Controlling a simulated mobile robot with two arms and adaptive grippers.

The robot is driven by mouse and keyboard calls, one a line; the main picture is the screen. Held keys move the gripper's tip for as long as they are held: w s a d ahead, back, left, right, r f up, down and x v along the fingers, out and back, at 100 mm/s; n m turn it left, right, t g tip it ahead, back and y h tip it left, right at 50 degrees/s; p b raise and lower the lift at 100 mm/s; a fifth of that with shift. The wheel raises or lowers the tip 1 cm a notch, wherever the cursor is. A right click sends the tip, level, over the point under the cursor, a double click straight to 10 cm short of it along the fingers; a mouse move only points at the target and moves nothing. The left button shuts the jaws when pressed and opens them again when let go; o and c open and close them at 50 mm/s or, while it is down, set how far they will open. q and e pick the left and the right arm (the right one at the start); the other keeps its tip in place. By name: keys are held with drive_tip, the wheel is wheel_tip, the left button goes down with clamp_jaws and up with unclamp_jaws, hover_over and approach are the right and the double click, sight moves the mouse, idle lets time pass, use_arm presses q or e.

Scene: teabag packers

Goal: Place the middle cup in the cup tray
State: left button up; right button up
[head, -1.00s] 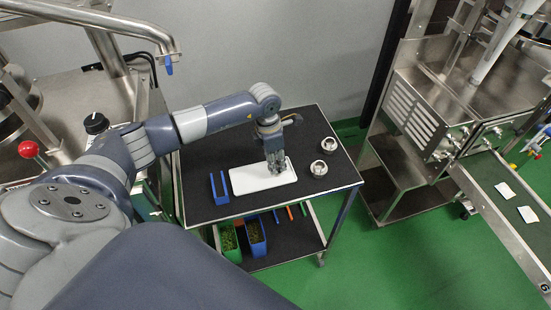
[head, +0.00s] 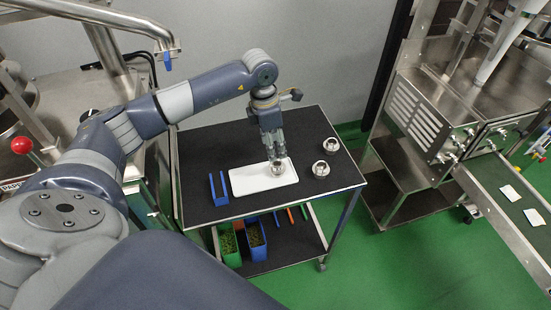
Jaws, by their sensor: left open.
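A white cup tray (head: 250,182) lies on the dark top of the cart. A small metal cup (head: 277,168) stands on the tray near its right end. My left gripper (head: 272,156) is open just above and behind this cup, with its fingers pointing down. Two more metal cups stand on the cart top right of the tray, one farther back (head: 330,145) and one nearer (head: 320,168). My right gripper is not in view.
A blue holder (head: 218,188) stands left of the tray. The cart's lower shelf carries a green bin (head: 229,244) and a blue bin (head: 256,240). A steel machine with a conveyor (head: 500,185) stands to the right. The cart top's front right is clear.

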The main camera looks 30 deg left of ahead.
use_arm(q)
drive_tip(key=r, duration=0.2)
drive_tip(key=r+b, duration=0.1)
drive_tip(key=r, duration=0.1)
drive_tip(key=shift+s+a+r, duration=0.2)
drive_tip(key=shift+d, duration=0.1)
